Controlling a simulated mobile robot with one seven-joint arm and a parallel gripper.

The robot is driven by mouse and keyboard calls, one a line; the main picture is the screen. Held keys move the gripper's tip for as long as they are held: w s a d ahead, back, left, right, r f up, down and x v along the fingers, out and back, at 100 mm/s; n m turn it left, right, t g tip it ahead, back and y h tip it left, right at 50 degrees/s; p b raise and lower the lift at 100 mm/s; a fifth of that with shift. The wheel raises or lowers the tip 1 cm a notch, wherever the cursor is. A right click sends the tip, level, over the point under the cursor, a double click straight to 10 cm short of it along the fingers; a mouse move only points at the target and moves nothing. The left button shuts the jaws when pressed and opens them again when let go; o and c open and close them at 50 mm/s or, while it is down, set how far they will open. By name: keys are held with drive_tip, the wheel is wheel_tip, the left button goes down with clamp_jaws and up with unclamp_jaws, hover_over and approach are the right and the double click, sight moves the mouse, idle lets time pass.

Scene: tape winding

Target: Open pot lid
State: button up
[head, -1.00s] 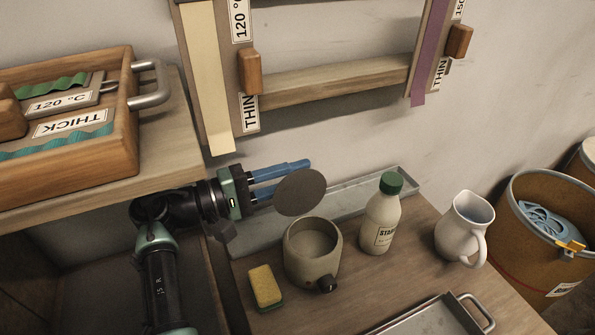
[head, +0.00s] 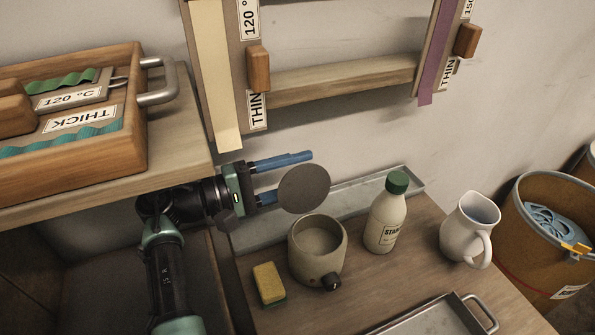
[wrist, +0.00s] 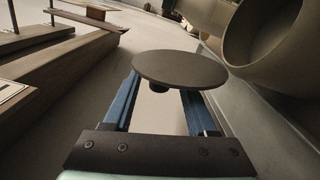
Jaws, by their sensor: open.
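The pot (head: 317,262) is a beige-grey round vessel with a dark knob low on its front, standing on the wooden bench. Its mouth is uncovered. The lid (head: 304,189) is a dark grey disc, tilted up above and behind the pot, apart from its rim. My gripper (head: 293,174) has blue fingers, one above and one partly hidden behind the lid. In the wrist view the lid (wrist: 180,68) lies across the fingertips with its small knob (wrist: 159,88) between the spread fingers. I cannot tell whether the fingers touch it. The pot's mouth (wrist: 285,45) shows at upper right.
A yellow-green sponge (head: 268,283) lies left of the pot. A green-capped bottle (head: 385,220) and a white jug (head: 468,232) stand to its right. A grey metal tray (head: 400,183) runs along the wall. A wooden shelf (head: 185,160) is close above my arm.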

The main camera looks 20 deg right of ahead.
drive_tip(key=a+b, duration=0.1)
drive_tip(key=a, duration=1.1)
drive_tip(key=shift+s+a, duration=0.2)
drive_tip(key=shift+a, duration=0.2)
